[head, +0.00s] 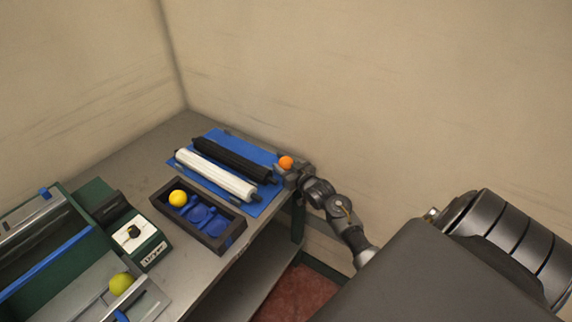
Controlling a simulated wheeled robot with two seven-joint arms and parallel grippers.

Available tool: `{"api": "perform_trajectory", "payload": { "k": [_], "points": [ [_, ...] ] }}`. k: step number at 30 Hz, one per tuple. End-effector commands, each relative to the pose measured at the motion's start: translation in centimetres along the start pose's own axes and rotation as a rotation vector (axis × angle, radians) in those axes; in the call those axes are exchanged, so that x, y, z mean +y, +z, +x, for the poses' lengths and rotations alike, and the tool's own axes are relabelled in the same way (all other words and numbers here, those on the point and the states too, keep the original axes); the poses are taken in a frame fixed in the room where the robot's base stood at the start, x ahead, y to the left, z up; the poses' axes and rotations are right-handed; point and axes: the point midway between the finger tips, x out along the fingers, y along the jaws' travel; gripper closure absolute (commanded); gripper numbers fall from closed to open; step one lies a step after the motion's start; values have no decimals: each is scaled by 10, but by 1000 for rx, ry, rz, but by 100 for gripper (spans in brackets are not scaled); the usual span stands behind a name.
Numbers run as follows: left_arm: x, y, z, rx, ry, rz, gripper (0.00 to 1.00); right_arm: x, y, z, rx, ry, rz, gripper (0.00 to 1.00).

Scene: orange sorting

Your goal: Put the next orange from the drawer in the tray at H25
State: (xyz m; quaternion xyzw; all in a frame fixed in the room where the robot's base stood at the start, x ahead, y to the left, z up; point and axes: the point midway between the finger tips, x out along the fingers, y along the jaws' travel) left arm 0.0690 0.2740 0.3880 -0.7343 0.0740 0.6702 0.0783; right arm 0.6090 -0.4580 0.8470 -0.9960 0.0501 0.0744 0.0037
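An orange (286,162) is at the fingertips of my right gripper (287,168), which appears shut on it beside the far right corner of the blue mat. A dark tray (236,237) with several blue cups stands on the table, left of and nearer than the gripper. A yellow-orange fruit (178,198) sits in the tray's left end cup; the other visible cups look empty. A yellow-green fruit (121,284) lies on a grey part of the green machine at lower left. My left gripper is out of view.
A white roller (214,174) and a black roller (232,160) lie on the blue mat (258,207) behind the tray. A small green device (139,241) with a dial and label stands left of the tray. Its label is too small to read. The grey table (150,160) is bare at far left.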

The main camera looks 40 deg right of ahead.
Motion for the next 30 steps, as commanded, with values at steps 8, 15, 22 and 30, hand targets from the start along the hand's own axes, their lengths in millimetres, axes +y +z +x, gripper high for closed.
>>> {"api": "perform_trajectory", "payload": {
  "k": [8, 15, 22, 30],
  "points": [
    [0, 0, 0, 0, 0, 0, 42, 0, 0, 0, -1, 0, 0, 74],
    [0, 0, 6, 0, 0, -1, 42, 0, -17, -3, 3, -1, -2, 74],
    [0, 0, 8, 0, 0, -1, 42, 1, -58, -36, 3, 0, -5, 74],
    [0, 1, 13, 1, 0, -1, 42, 1, -91, -104, -2, -1, -5, 74]
  ]
}}
